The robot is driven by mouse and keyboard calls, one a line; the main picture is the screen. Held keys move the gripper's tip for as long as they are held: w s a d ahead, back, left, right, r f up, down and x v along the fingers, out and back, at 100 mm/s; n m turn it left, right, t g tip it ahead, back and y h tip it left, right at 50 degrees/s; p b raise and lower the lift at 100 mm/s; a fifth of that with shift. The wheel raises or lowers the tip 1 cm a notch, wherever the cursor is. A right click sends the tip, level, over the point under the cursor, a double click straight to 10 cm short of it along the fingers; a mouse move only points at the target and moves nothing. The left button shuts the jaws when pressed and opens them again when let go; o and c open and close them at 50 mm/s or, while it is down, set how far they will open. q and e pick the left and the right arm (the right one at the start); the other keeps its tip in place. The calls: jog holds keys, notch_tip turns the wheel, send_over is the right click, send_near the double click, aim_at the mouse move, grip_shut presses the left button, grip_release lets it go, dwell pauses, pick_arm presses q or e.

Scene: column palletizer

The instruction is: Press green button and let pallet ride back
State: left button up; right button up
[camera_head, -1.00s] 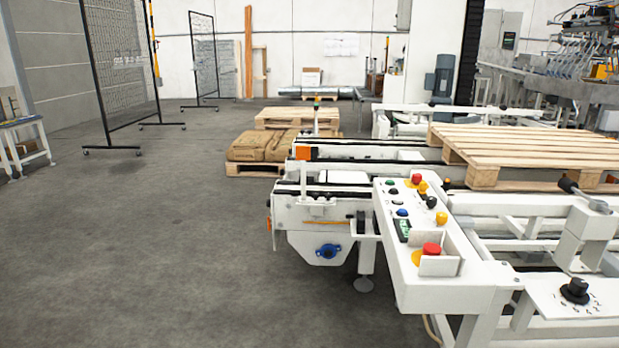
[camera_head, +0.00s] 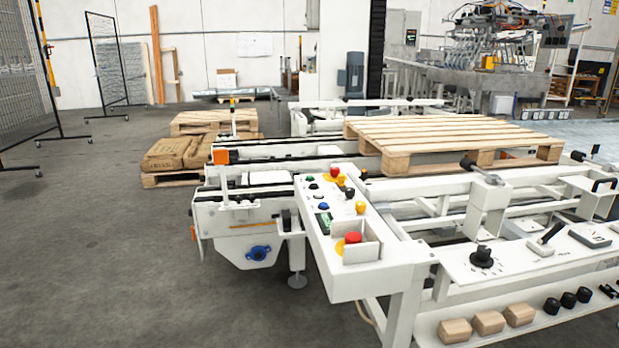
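The white control panel (camera_head: 321,235) stands at the front of the conveyor, in the middle of the head view. A small green button (camera_head: 310,178) is at its far left end, beside a red button on yellow (camera_head: 334,172). Black, blue and yellow knobs and a larger red button (camera_head: 353,238) are also on it. A wooden pallet (camera_head: 450,132) lies empty on the conveyor (camera_head: 277,150), right of and behind the panel. Neither of my grippers is in view.
Brown sacks (camera_head: 172,152) on a pallet are at the back left. A second white panel (camera_head: 530,245) with a black knob is at the right, above a shelf with wooden blocks (camera_head: 488,322). Mesh fences (camera_head: 117,70) stand far left. The grey floor at left is clear.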

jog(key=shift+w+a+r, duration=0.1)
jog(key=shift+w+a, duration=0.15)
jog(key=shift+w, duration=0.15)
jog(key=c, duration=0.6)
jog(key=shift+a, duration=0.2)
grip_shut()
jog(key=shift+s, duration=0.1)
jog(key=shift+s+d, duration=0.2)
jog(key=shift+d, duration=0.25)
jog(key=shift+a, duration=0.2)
